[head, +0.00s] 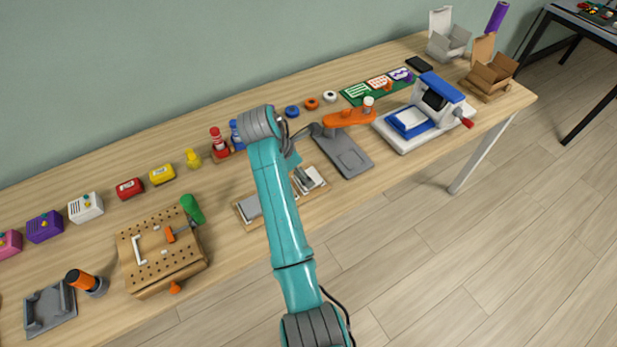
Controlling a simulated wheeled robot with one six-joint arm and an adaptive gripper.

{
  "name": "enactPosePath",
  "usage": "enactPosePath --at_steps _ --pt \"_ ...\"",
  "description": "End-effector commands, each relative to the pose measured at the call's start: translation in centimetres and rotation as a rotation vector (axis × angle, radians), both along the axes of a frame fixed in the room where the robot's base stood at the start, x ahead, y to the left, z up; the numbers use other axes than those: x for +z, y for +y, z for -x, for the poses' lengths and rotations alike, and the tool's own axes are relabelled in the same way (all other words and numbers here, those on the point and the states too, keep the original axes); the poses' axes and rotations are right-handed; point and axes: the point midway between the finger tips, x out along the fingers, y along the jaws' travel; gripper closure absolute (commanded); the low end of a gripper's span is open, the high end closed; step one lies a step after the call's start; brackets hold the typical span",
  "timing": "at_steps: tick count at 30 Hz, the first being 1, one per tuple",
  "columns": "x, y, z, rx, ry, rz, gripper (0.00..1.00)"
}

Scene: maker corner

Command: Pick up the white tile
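A white tile (315,175) lies at the right end of a shallow wooden tray (325,193) on the table in the head view. My teal arm crosses the middle of the tray and hides part of it. My gripper (303,180) appears as a small grey shape at the white tile's left side, over the tray. Its fingertips are too small and too much covered to tell whether they are open or shut, or whether they touch the tile. A grey tile (249,208) lies at the tray's left end.
A grey press plate (345,157) with an orange lever (348,118) stands just right of the tray. A pegboard block (160,262) and green cylinder (193,208) are to the left. Red and blue bottles (219,143) stand behind. A blue-white machine (425,115) stands farther right.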

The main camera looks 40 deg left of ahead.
Motion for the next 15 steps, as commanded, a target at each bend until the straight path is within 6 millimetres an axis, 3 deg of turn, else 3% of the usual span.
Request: enactPosePath --at_steps 15 --pt "-4.8 -0.4 -2.2 -0.001 -0.001 0.001 0.08"
